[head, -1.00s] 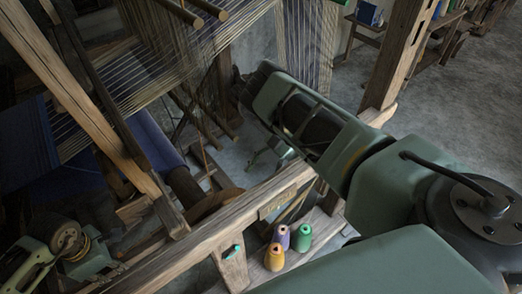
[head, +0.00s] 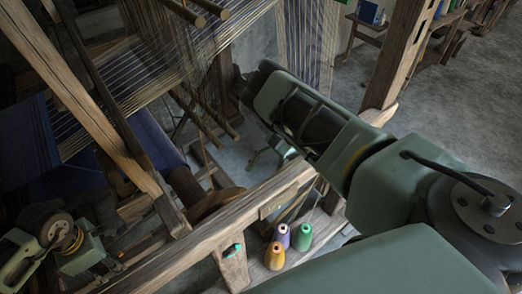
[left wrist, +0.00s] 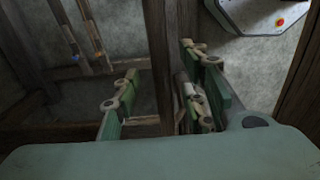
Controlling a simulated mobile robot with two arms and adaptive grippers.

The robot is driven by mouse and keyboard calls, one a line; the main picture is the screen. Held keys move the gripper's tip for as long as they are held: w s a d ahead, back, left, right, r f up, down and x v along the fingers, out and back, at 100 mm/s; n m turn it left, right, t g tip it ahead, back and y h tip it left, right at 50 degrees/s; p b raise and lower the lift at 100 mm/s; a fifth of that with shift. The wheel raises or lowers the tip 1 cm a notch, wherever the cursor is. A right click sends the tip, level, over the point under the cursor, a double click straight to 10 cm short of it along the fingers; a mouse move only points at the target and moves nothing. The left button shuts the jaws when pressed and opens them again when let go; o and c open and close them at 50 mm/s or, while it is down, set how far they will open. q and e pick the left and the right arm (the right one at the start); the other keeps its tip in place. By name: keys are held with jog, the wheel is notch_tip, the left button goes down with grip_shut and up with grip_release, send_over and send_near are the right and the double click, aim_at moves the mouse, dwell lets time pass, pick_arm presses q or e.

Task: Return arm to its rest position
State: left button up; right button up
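My left arm (head: 62,238) is in the lower left corner of the head view, beside the wooden loom (head: 215,232). In the left wrist view, my left gripper (left wrist: 158,68) has its two green-padded fingers spread apart. My right arm (head: 340,145) reaches from the right side of the head view across the loom's right end.
Warp threads (head: 170,65) and blue cloth (head: 150,138) fill the left. An upright post (head: 398,60) stands near my right arm. Open floor (head: 455,95) lies at the right.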

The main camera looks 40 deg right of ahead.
pick_arm(q)
notch_tip(320, 180, up, 5)
jog(key=shift+r, duration=0.1)
dwell(0.3)
